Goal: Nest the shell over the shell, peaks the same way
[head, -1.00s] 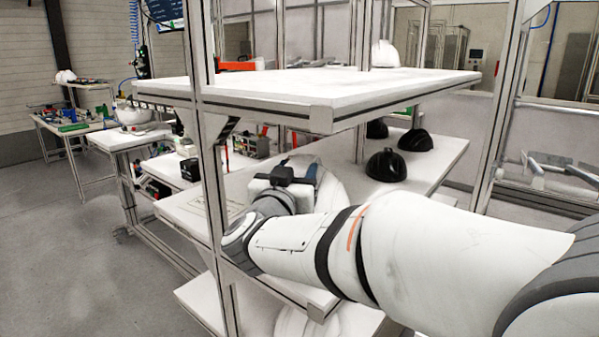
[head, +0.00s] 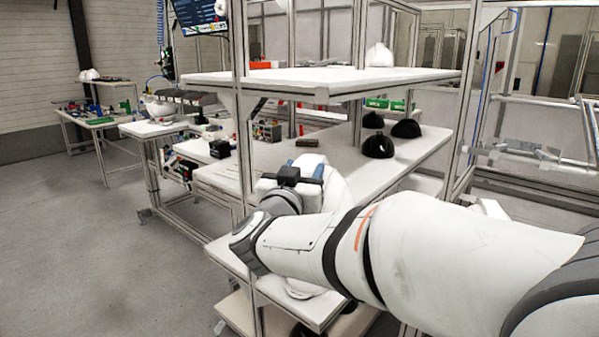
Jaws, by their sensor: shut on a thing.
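My gripper (head: 306,172) is at the rack's middle shelf, partly hidden behind my own wrist. It is shut on a white shell (head: 334,188), which shows just behind and to the right of it. The jaw contact and the direction of the shell's peak are hidden. Several black shells sit dome up on the middle shelf, including a near one (head: 378,146), one behind it to the right (head: 406,129) and a far one (head: 373,120). Another white shell (head: 379,55) stands on the upper shelf. A white rounded form (head: 303,290) shows below my wrist, mostly hidden.
The upper shelf (head: 310,87) overhangs my gripper, and a rack post (head: 240,120) stands close on its left. The middle shelf (head: 430,145) has bare room around the black shells. A small brown block (head: 308,142) lies farther back. Open floor (head: 110,250) is at left.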

